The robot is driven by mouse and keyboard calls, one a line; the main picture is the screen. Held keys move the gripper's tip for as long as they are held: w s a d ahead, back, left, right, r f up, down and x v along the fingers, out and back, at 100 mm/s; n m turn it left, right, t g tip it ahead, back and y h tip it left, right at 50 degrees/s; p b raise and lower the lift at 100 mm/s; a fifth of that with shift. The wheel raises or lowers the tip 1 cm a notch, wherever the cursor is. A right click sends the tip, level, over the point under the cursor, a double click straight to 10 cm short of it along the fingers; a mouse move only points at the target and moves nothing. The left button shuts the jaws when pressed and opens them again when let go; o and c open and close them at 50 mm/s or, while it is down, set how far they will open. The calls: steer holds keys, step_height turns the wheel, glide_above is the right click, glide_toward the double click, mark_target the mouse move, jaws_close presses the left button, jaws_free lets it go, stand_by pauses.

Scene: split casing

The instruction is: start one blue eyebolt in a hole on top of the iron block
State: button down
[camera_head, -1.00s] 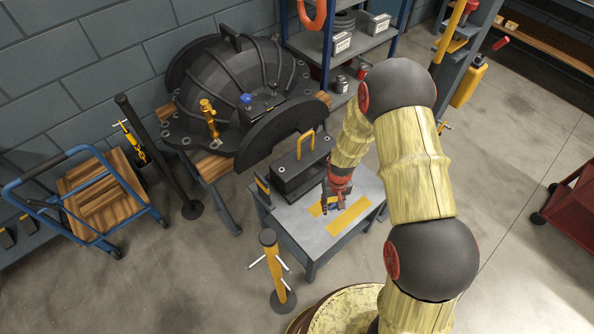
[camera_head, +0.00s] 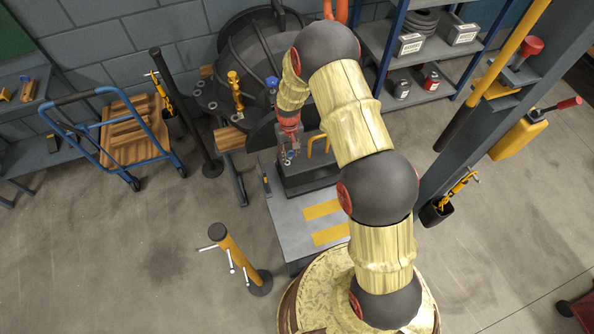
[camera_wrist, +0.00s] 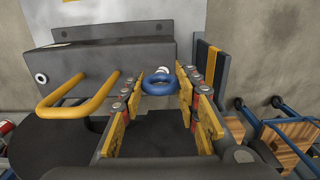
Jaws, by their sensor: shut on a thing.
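The iron block (camera_head: 308,184) is a dark slab with a yellow handle on top, on the grey table. In the wrist view the block (camera_wrist: 105,60) shows one pale-ringed hole in its top, at the left. My gripper (camera_head: 289,155) is above the block's left part in the head view. In the wrist view my gripper (camera_wrist: 160,88) is shut on a blue eyebolt (camera_wrist: 158,86), its ring between the fingertips. A pale end shows just beyond the ring. The eyebolt appears over the block's other end; any hole under it is hidden, and I cannot tell whether it touches.
The yellow handle (camera_wrist: 75,98) rises beside my fingers. The grey table (camera_head: 293,225) has yellow strips and is otherwise clear in front. A large dark casing (camera_head: 240,50) stands behind, with another blue piece (camera_head: 272,82) on it. A yellow post (camera_head: 238,260) stands at front left.

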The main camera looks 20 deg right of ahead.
steer(key=w+r, duration=0.2)
steer(key=w, duration=0.2)
steer(key=shift+s+a+f+b, duration=0.1)
steer(key=shift+s+f+b, duration=0.1)
steer(key=shift+f+b, duration=1.45)
steer(key=shift+s+a+f+b, duration=0.15)
steer(key=shift+f+b, duration=0.55)
steer(key=shift+f, duration=1.75)
steer(key=shift+f+b, duration=0.55)
steer(key=shift+f, duration=0.3)
